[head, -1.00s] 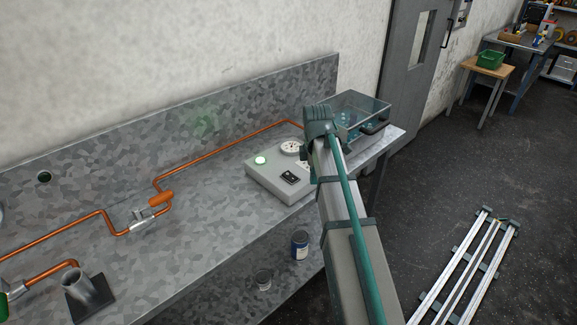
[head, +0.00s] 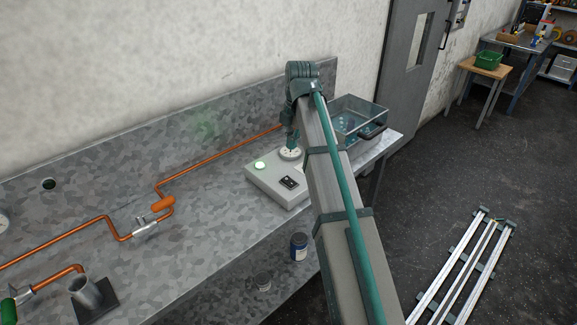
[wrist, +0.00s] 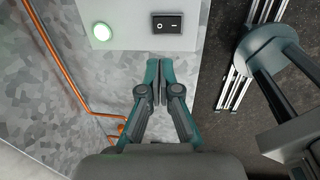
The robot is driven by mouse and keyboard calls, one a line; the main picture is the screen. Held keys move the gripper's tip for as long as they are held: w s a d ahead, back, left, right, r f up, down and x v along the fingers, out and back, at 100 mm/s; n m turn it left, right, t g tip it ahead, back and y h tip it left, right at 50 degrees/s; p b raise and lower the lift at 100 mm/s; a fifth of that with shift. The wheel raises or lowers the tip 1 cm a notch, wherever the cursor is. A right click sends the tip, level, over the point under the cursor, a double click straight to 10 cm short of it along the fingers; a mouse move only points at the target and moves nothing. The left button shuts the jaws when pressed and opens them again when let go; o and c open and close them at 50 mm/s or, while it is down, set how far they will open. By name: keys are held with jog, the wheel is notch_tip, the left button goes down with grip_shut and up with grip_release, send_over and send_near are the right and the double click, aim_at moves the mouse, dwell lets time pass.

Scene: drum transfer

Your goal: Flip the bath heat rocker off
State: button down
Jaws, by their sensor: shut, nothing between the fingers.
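I cannot tell which half is pressed. A round lamp (head: 260,165) left of it glows green, and it also shows in the wrist view (wrist: 102,31). My gripper (wrist: 160,66) is shut and empty, its tips just below the rocker in the picture and apart from it. In the head view my wrist covers part of the dial.
A clear-walled bath (head: 362,116) stands right of the box. A copper pipe (head: 222,155) with an orange-handled valve (head: 150,222) runs along the bench back. A metal cup (head: 86,292) stands front left. The bench between the valve and box is clear.

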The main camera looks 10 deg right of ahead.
aim_at(287, 179)
jog(key=f+p, duration=0.1)
jog(key=f, duration=0.3)
jog(key=w+f+p, duration=0.1)
jog(key=f, duration=0.4)
jog(key=a+f+p, duration=0.1)
jog(key=f, duration=0.3)
jog(key=shift+w+f, duration=0.2)
jog(key=shift+w, duration=0.1)
jog(key=shift+f, duration=0.2)
jog(key=shift+w+f, duration=0.15)
jog(key=shift+f, duration=0.2)
jog(key=shift+r, duration=0.1)
jog(key=shift+s, duration=0.2)
